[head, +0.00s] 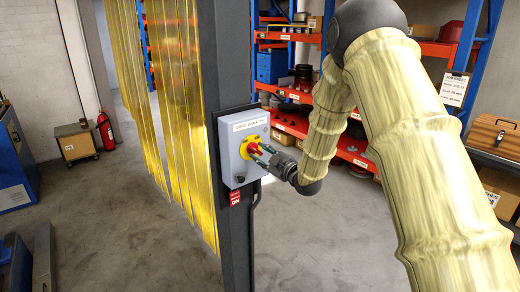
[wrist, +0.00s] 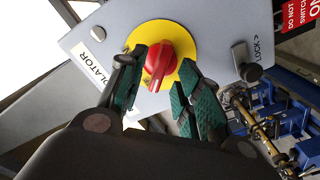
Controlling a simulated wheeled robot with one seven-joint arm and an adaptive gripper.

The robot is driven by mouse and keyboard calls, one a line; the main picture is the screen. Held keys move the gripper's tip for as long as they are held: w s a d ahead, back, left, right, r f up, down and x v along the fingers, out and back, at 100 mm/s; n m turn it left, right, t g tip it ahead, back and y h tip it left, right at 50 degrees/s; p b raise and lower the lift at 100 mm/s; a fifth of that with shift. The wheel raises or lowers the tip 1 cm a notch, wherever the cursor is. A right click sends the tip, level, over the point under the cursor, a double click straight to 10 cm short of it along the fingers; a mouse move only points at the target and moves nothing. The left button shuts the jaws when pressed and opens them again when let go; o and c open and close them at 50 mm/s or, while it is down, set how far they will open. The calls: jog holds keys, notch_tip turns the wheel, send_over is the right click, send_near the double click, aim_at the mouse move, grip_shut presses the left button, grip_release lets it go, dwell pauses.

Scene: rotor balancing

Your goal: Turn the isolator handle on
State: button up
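The drive isolator is a grey box (head: 227,150) on a dark post. A red handle (wrist: 160,59) sits on a round yellow plate (wrist: 181,41) on its front; the handle also shows in the head view (head: 253,148). My gripper (wrist: 157,82) is in front of the handle, its green-padded fingers apart, one on each side of the handle's lower end. A gap shows between the handle and the right finger; contact on the left side cannot be told. The handle's grip end points down toward my gripper in the wrist view. In the head view my gripper hides part of the plate.
Yellow strip curtains (head: 180,100) hang left of the post (head: 232,60). Orange shelves (head: 290,95) with parts stand behind. A lock lever (wrist: 243,62) sticks out beside the yellow plate. The floor around the post is clear.

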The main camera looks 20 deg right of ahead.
jog(key=shift+x, duration=0.9)
grip_shut()
